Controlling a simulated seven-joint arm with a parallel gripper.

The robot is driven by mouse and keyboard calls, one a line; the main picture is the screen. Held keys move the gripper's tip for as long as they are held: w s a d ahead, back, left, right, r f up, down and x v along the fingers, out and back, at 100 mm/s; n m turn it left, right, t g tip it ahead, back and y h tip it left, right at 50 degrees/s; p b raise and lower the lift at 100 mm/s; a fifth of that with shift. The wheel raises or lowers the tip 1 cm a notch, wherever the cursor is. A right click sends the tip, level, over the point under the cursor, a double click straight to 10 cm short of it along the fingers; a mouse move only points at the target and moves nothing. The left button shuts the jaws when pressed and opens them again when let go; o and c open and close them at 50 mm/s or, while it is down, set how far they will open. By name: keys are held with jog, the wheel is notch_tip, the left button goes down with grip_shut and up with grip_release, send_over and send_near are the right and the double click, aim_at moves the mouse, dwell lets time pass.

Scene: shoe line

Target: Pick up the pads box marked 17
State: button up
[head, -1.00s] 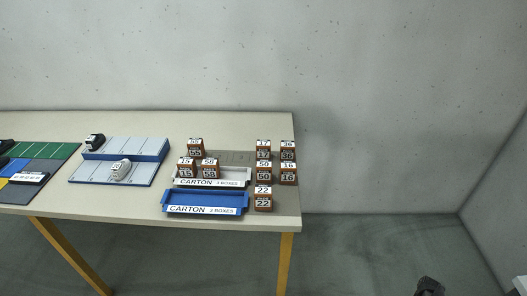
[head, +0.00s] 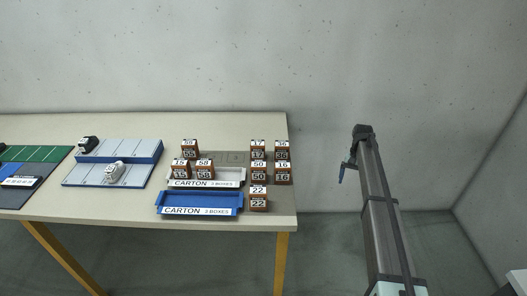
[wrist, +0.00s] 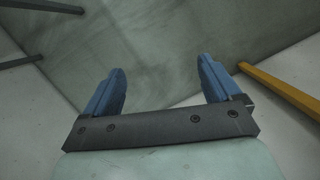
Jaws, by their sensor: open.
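The pads box marked 17 (head: 258,152) is a small brown box with a white number label. It stands upright at the back of the group near the table's right end, directly behind the box marked 50 (head: 258,172) and left of another brown box (head: 282,150). My gripper (head: 342,173) is off the table's right side, in the air and well apart from the boxes. In the wrist view its two blue fingers (wrist: 161,88) are spread wide with nothing between them.
The box marked 16 (head: 283,174) and the box marked 22 (head: 258,198) stand close by. A grey carton tray (head: 238,176) and a blue carton tray (head: 198,200) lie to the left, with more boxes and shoes on stands beyond. Free air lies right of the table (head: 270,222).

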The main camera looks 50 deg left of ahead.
jog(key=s+a+r+n+t, duration=0.1)
jog(key=s+a+r, duration=0.2)
jog(key=a+r, duration=0.65)
notch_tip(320, 180, up, 16)
jog(key=n+t+y, duration=0.2)
jog(key=n, duration=0.2)
send_over(258, 143)
jog(key=f, duration=0.7)
jog(key=shift+w+a+f, duration=0.25)
jog(key=shift+f, duration=0.05)
jog(key=shift+s+d+f, duration=0.1)
jog(key=shift+f, duration=1.25)
jog(key=shift+s+d+f, duration=0.1)
jog(key=shift+f, duration=1.25)
jog(key=c, duration=1.1)
